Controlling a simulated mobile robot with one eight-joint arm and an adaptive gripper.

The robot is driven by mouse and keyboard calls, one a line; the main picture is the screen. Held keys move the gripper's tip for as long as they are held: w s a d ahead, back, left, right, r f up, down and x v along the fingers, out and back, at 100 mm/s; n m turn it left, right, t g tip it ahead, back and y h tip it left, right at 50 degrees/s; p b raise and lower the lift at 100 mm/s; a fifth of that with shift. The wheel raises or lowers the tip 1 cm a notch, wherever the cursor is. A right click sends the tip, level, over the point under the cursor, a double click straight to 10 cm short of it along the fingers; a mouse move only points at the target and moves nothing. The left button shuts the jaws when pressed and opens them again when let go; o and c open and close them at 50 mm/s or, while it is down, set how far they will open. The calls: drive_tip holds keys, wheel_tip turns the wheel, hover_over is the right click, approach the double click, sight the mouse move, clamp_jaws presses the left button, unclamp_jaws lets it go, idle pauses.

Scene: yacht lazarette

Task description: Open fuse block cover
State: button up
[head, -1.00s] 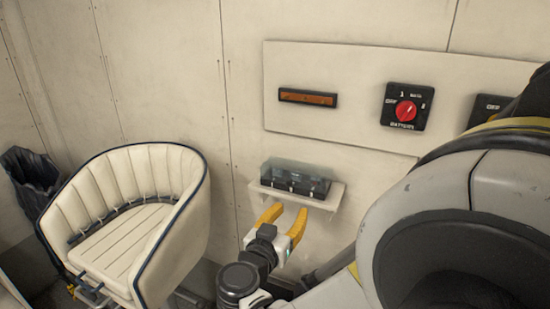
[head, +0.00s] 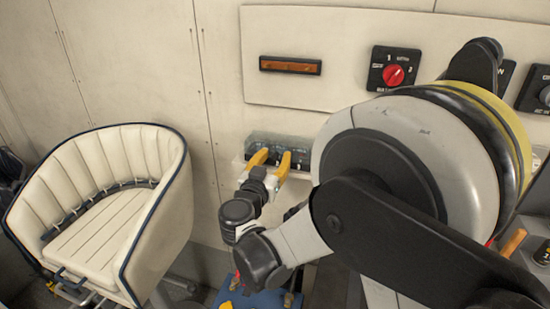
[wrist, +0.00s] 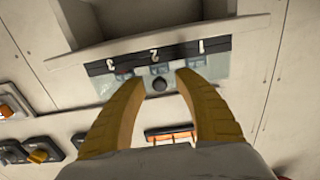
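The fuse block (head: 299,158) is a low dark unit on a small pale wall shelf (head: 240,163), with a clear cover (head: 285,140) that appears down over it. In the wrist view the block shows upside down, with a dark strip (wrist: 130,62) numbered 1, 2 and 3. The clear cover (wrist: 216,67) has a small dark round knob (wrist: 160,85) at its middle. My gripper (head: 271,157) is open in front of the block. In the wrist view its yellow fingertips (wrist: 160,80) are on either side of the knob, apparently without gripping it. My arm hides the shelf's right end.
A battery switch (head: 394,69) with a red knob and an orange-brown bar light (head: 290,65) are on the wall panel above. A cream padded seat (head: 105,200) stands left. A blue case (head: 260,299) is on the floor below my arm.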

drive_tip(key=shift+w, duration=0.1)
clamp_jaws()
